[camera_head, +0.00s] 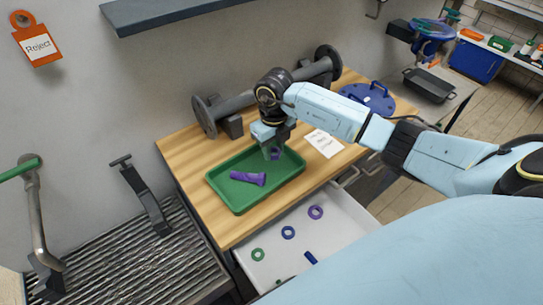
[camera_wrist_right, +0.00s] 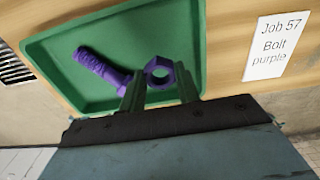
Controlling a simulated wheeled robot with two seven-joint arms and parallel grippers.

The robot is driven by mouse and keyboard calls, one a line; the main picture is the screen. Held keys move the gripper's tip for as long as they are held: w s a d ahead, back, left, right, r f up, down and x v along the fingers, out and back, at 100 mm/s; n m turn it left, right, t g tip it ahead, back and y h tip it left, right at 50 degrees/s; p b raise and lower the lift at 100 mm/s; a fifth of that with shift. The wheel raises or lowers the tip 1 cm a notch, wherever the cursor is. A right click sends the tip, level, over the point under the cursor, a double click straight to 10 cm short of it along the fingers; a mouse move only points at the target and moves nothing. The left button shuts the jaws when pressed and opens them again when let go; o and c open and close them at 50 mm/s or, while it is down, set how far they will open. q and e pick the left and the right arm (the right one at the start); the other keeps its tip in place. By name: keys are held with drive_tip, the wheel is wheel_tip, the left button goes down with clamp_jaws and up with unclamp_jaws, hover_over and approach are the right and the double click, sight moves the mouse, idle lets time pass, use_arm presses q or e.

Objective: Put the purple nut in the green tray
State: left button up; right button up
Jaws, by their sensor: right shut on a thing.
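The green tray (camera_head: 222,198) lies on the wooden bench; it also fills much of the wrist view (camera_wrist_right: 118,100). A purple bolt (camera_head: 248,178) lies in its left part and also shows in the wrist view (camera_wrist_right: 98,66). My right gripper (camera_head: 271,152) is over the tray's far right part. Its fingers (camera_wrist_right: 160,88) are shut on the purple nut (camera_wrist_right: 169,78), which shows between the fingertips with its hole visible. In the head view the nut (camera_head: 275,155) is small and partly hidden by the fingers. I cannot tell whether it touches the tray floor. My left gripper is out of view.
An open white drawer (camera_head: 345,213) in front holds a purple ring (camera_head: 315,212), a blue ring (camera_head: 288,232), a green ring (camera_head: 257,254) and a blue bolt (camera_head: 311,257). A grey flanged pipe (camera_head: 240,103) stands behind the tray. A white card (camera_head: 324,143) reads "Job 57 Bolt purple".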

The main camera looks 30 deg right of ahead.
sight(273, 151)
drive_tip(key=shift+f, duration=1.85)
drive_tip(key=shift+f, duration=0.1)
drive_tip(key=shift+f, duration=0.15)
drive_tip(key=o, duration=1)
drive_tip(key=shift+r, duration=0.2)
wheel_tip(273, 151, up, 12)
drive_tip(key=shift+r, duration=0.1)
